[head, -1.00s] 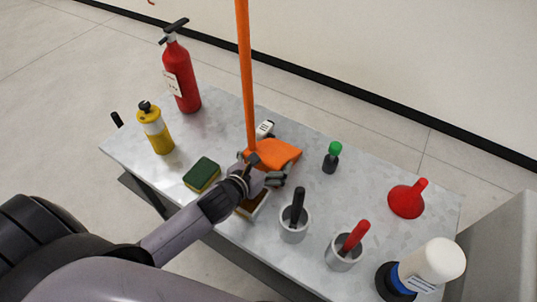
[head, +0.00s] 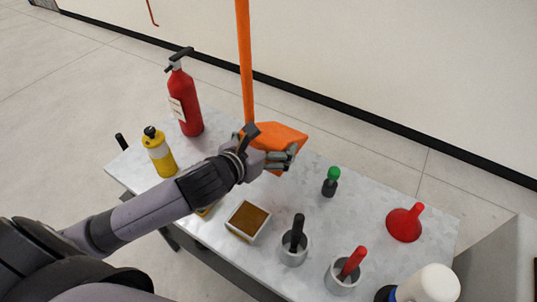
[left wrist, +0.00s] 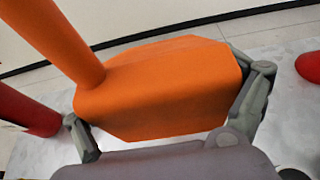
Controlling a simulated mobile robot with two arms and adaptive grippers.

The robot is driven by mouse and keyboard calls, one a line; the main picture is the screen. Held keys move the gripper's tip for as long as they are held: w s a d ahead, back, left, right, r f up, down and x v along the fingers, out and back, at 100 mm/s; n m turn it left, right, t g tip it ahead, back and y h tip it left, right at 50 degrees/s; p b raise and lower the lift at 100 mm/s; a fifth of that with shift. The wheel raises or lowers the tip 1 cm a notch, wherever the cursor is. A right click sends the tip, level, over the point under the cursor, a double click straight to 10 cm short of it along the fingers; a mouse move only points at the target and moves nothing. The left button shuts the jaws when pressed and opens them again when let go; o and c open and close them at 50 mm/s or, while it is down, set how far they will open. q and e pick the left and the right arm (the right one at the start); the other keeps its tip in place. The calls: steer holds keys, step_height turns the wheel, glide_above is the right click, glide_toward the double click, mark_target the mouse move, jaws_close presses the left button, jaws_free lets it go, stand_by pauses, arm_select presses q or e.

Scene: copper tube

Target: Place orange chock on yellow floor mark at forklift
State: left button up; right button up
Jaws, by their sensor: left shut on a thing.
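The orange chock (head: 277,137) is a wedge-like block with a long orange pole rising from it. My left gripper (head: 268,156) is shut on the chock's block, which appears held above the table. In the left wrist view the chock (left wrist: 160,85) fills the middle, with a finger (left wrist: 255,95) against its right end and another (left wrist: 82,135) at its left. My right gripper is not in view. The yellow floor mark and the forklift are not in view.
The grey table (head: 200,238) holds a red extinguisher (head: 185,103), a yellow bottle (head: 159,155), a brown-filled tray (head: 247,221), two cups with handled tools (head: 294,247), a green-capped bottle (head: 330,183), a red funnel (head: 404,224) and a white bottle (head: 430,285). Floor beyond is clear.

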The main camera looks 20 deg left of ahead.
mark_target(265, 135)
arm_select(q)
step_height(265, 135, up, 3)
steer(key=shift+r, duration=0.2)
step_height(265, 135, up, 12)
steer(key=w+d+n+y, duration=0.1)
steer(key=w, duration=0.1)
steer(key=shift+d+n+y, duration=0.15)
steer(key=shift+n+y, duration=0.15)
steer(key=shift+y, duration=0.1)
steer(key=shift+f+t, duration=0.1)
steer(key=shift+t, duration=0.2)
steer(key=shift+d+f, duration=0.1)
steer(key=shift+d, duration=0.1)
steer(key=shift+a, duration=0.2)
stand_by(0.5)
